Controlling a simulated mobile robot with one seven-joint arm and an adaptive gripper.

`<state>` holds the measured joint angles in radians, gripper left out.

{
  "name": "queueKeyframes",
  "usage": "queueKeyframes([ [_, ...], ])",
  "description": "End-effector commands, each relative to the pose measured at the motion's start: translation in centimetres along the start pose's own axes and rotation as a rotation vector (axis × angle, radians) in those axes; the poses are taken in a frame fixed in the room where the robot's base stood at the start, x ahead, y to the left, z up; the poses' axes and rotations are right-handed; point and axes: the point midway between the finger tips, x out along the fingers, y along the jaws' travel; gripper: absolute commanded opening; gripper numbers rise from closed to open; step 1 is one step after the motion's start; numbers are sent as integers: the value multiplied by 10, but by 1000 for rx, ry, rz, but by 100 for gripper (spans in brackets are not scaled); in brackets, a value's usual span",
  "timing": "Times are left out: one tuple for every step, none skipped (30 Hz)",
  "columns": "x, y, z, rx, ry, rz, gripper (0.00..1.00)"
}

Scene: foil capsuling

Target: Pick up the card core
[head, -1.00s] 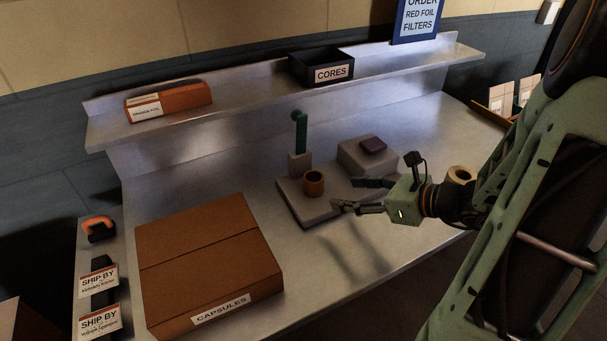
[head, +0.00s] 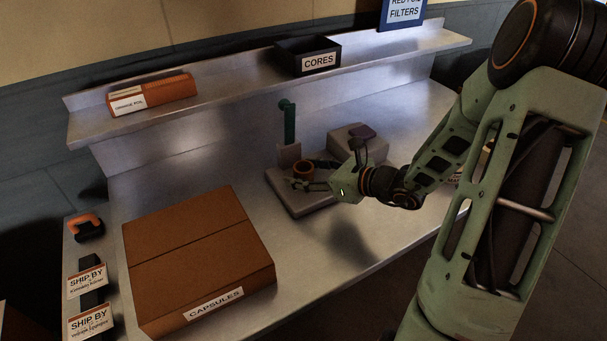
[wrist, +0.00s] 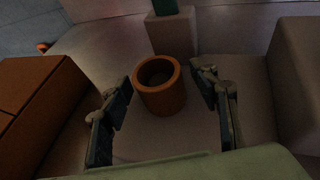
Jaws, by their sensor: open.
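The card core looks to be the short brown hollow cylinder (head: 302,168), standing upright on the grey base plate (head: 301,207) of a small press. In the wrist view the core (wrist: 162,98) is in the middle, its open top facing up. My gripper (head: 309,175) is open at the core. In the wrist view my gripper (wrist: 163,88) has one finger to each side of the core, with a gap on both sides. In the head view the near finger hides part of the core's lower side.
A green post (head: 288,122) on a grey block rises just behind the core. The large CAPSULES box (head: 195,262) lies left. The CORES bin (head: 308,56) is on the shelf.

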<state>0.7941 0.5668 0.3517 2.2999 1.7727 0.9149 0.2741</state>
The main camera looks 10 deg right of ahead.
Motion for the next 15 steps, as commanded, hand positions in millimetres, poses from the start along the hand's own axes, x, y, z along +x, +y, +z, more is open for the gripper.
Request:
queueKeyframes([
  [3, 0, 0, 1, 1, 0, 55],
  [4, 0, 0, 0, 1, -1, 55],
  [5, 0, 0, 0, 1, -1, 55],
  [5, 0, 0, 0, 1, -1, 55],
  [5, 0, 0, 0, 1, -1, 55],
  [5, 0, 0, 0, 1, -1, 55],
  [5, 0, 0, 0, 1, -1, 55],
  [5, 0, 0, 0, 1, -1, 55],
  [5, 0, 0, 0, 1, -1, 52],
  [5, 0, 0, 0, 1, -1, 48],
  [5, 0, 0, 0, 1, -1, 45],
  [5, 0, 0, 0, 1, -1, 41],
  [4, 0, 0, 0, 1, -1, 37],
  [4, 0, 0, 0, 1, -1, 34],
  [4, 0, 0, 0, 1, -1, 30],
])
